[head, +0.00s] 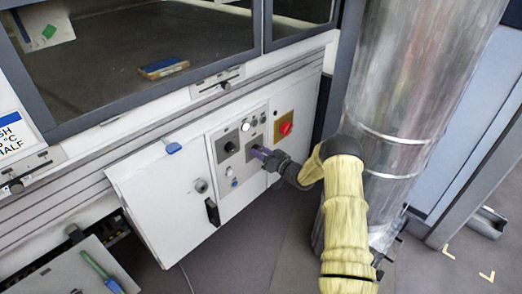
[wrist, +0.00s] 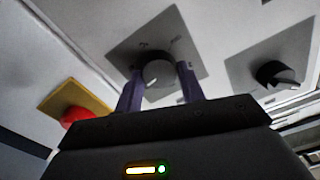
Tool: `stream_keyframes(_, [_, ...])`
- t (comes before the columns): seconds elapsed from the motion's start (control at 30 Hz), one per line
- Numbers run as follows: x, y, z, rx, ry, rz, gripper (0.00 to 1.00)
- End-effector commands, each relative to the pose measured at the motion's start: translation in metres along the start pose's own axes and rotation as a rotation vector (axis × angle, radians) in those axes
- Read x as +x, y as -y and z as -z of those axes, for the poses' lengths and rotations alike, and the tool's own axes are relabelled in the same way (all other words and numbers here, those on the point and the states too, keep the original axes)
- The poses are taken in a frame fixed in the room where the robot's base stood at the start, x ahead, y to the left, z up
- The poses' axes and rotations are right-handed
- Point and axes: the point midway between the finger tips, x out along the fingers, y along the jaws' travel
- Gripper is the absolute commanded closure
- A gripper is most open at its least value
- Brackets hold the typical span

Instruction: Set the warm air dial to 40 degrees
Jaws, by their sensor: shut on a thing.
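The control panel (head: 226,176) is on the white front below the tunnel window. In the wrist view a round grey dial knob (wrist: 158,74) sits on a grey square plate (wrist: 128,54) with small markings that I cannot read. My gripper (wrist: 160,88) has its two purple fingers on either side of this knob and is shut on it. In the head view my gripper (head: 262,153) reaches the panel's right part and hides the knob. Which value the dial points to cannot be read.
A second black knob (wrist: 277,74) on its own plate is beside the held one. A red button on a yellow plate (head: 284,127) is close by on the other side. A white cabinet door (head: 165,197) stands left of the panel. A large metal duct (head: 400,105) rises at right.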

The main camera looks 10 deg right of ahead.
Motion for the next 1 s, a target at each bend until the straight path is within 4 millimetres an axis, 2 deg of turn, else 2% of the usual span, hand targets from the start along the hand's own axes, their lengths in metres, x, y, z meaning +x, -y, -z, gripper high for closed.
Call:
stream_keyframes(0.6, [-0.0012,-0.0023,-0.0018,0.554,0.002,-0.004,0.84])
stream_keyframes(1.0, [-0.0009,-0.0022,-0.0028,0.713,0.003,-0.004,0.84])
